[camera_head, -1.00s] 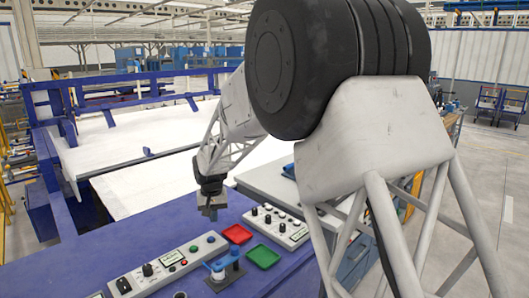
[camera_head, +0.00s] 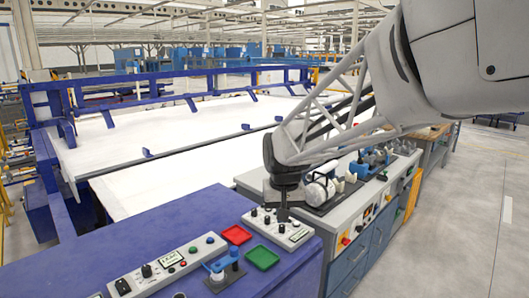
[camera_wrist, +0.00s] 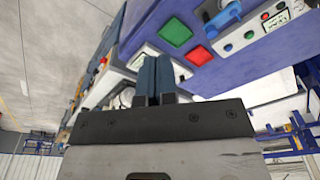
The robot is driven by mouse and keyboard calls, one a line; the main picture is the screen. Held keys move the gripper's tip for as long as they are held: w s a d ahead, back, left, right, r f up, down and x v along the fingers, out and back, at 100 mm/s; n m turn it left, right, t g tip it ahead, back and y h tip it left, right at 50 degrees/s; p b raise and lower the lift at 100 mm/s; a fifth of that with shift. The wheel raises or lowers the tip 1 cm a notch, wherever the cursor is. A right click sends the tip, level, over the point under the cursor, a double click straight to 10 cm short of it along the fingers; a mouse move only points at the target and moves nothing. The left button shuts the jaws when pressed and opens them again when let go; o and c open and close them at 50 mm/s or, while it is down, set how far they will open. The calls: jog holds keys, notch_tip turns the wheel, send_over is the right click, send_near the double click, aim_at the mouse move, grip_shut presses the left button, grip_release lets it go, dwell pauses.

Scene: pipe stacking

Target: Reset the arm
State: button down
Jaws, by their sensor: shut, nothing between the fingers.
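My gripper (camera_head: 283,214) hangs at the right side of the blue table (camera_head: 150,236), over or just in front of a grey control panel with knobs; the exact gap cannot be told. In the wrist view its two blue-grey fingers (camera_wrist: 155,78) are pressed together with nothing between them. A small stand with blue and white pipe pieces (camera_head: 222,268) stands at the table's front, left of and apart from my gripper. It shows partly at the top of the wrist view (camera_wrist: 222,18).
A red tray (camera_head: 237,235) and a green tray (camera_head: 262,258) lie on the table. Control panels (camera_head: 165,262) lie left of the trays and beneath my gripper (camera_head: 278,232). A grey workbench (camera_head: 352,212) with equipment stands to the right. Open floor lies at far right.

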jog(key=s+d, duration=0.4)
jog(key=s, duration=0.5)
jog(key=s+d+m, duration=0.1)
jog(key=s+d, duration=0.4)
jog(key=s, duration=0.4)
jog(key=s+d+f+t, duration=0.1)
jog(key=s+d, duration=0.4)
jog(key=s, duration=0.5)
